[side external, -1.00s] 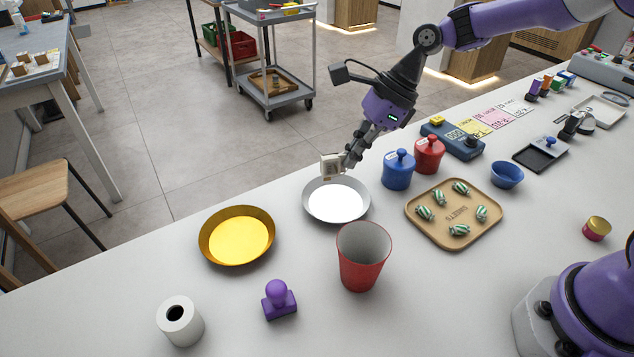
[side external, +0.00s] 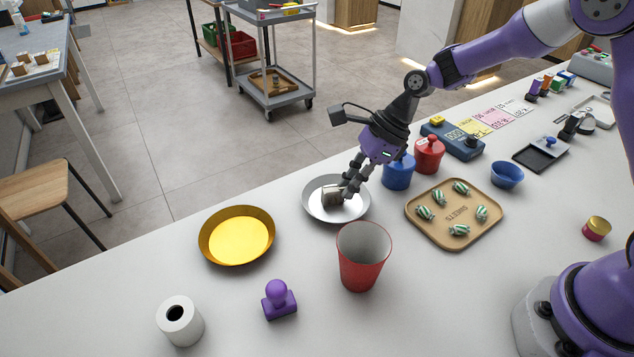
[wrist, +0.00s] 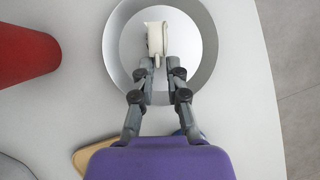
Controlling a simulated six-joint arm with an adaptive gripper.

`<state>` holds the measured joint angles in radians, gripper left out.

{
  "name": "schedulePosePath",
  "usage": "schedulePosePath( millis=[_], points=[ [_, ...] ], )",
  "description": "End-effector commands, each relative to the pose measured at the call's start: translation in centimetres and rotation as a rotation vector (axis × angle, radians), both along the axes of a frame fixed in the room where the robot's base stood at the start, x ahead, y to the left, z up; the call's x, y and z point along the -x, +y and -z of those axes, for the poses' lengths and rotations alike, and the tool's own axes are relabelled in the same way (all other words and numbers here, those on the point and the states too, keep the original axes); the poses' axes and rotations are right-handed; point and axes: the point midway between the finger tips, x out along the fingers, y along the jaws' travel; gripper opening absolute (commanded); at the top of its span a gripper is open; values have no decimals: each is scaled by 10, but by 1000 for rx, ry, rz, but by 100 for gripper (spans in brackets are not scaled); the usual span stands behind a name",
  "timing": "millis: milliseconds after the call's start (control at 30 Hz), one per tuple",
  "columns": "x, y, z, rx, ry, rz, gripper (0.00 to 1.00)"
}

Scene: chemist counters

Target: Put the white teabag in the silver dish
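The white teabag (side external: 331,196) sits tilted inside the silver dish (side external: 314,209), and in the wrist view the teabag (wrist: 156,38) is over the dish's middle. My gripper (side external: 347,191) reaches down into the dish from the right, its fingertips beside the teabag. In the wrist view my gripper (wrist: 160,66) has its fingers apart, with a narrow part of the teabag between the tips and a small gap on the right. The contact under the teabag is partly hidden. The rim of the silver dish (wrist: 112,62) surrounds the fingertips.
A gold dish (side external: 238,238) is left of the silver dish, and a red cup (side external: 360,268) stands in front of it. A blue jar (side external: 397,177) is close behind my fingers, beside a red jar (side external: 429,155). A sweets tray (side external: 455,235) lies to the right.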

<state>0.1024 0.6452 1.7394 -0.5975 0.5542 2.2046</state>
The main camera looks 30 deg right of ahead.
Motion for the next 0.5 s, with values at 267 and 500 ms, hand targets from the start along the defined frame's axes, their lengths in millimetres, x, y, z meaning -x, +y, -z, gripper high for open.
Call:
schedulePosePath(
  millis=[267, 500],
  points=[
    [0, 0, 0, 0, 0, 0, 41],
    [0, 0, 0, 0, 0, 0, 41]
  ],
)
